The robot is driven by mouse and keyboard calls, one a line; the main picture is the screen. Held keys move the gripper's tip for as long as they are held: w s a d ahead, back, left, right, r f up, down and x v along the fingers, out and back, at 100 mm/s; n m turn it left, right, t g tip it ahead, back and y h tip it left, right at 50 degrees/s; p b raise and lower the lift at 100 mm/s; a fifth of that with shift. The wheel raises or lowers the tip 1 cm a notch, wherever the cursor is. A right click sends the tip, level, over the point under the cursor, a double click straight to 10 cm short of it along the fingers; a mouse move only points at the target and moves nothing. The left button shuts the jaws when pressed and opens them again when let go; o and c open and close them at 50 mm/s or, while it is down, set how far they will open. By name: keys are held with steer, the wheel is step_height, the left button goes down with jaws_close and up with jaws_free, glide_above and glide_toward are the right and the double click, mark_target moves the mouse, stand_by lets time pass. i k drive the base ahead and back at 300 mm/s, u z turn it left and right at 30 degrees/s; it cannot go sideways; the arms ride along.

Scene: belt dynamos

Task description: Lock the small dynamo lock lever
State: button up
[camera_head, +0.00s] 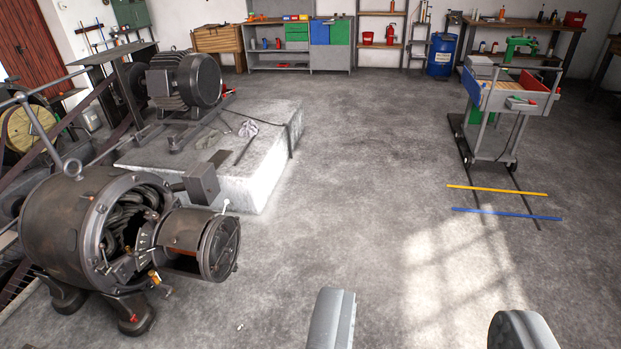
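A grey-brown dynamo (70,230) with an open round end and visible windings stands at the front left. A drum-shaped part (205,243) projects from its end to the right. A thin lever with a pale knob (226,204) rises by this drum, and a short orange-yellow handle (155,277) sits below the open end. I cannot tell which of these is the lock lever. A second dark machine (185,82) stands on a concrete plinth behind. My gripper (428,325) is open and empty at the bottom edge, right of the front dynamo and apart from it.
The concrete plinth (270,165) fills the middle left, with a cloth and cable on it. A wheeled tool cart (493,140) stands at the right, near yellow (497,190) and blue floor strips. Benches and shelves line the back. The central floor is clear.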

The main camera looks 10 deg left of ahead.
mark_target(101, 246)
steer(key=z, duration=0.05)
steer(key=i, duration=1.25)
steer(key=u, duration=1.5)
steer(key=i, duration=2.05)
steer(key=u, duration=0.65)
steer(key=i, duration=0.4)
steer(key=u, duration=0.3)
